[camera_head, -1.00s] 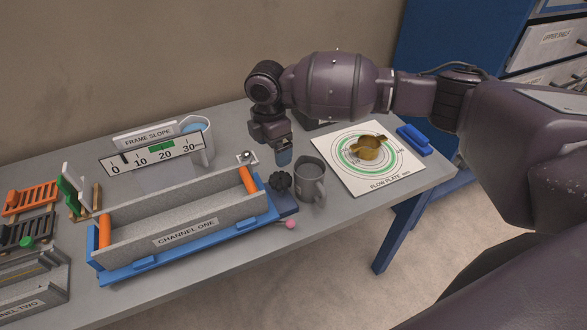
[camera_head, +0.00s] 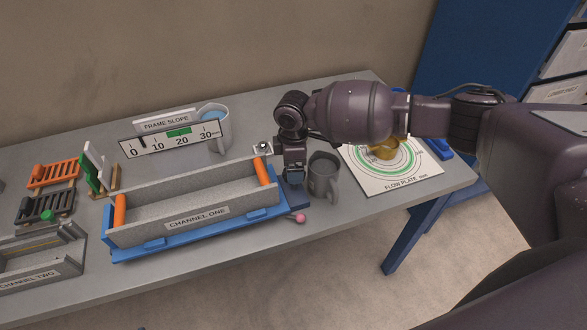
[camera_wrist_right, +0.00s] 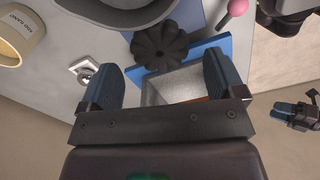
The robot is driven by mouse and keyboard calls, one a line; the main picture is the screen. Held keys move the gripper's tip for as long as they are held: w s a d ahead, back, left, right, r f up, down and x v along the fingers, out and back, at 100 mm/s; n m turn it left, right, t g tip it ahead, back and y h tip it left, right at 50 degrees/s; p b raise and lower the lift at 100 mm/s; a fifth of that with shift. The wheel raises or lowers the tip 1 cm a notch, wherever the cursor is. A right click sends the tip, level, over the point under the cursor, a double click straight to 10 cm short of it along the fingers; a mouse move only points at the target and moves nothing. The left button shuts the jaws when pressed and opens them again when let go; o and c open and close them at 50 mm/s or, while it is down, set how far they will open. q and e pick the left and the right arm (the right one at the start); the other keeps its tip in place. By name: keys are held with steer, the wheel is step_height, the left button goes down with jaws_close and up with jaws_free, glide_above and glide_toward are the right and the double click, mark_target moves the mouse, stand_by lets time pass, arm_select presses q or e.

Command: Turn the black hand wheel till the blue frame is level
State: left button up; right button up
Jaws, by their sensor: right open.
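The black hand wheel (camera_wrist_right: 160,47) is lobed and shows in the right wrist view just past and between my right fingertips; in the head view the gripper hides it. My right gripper (camera_head: 293,180) is open, with its fingers apart in the right wrist view (camera_wrist_right: 163,66); I cannot tell if they touch the wheel. The blue frame (camera_head: 200,238) carries the grey trough marked CHANNEL ONE. The FRAME SLOPE gauge (camera_head: 160,146) has its black pointer between 0 and 10, left of the green band near 20. A blue-tipped gripper, seemingly my left (camera_wrist_right: 295,115), shows at the wrist view's right edge.
A grey mug (camera_head: 323,178) stands close to the right of my right gripper. A pink-tipped lever (camera_head: 298,218) sticks out at the frame's front right. The flow plate (camera_head: 405,180) with a brass piece lies further right. Bare table lies in front of the frame.

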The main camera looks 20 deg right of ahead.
steer(key=shift+f, duration=1.55)
steer(key=c, duration=0.9)
steer(key=n, duration=0.4)
steer(key=shift+n, duration=0.3)
steer(key=shift+r+n, duration=0.1)
steer(key=shift+n, duration=2.1)
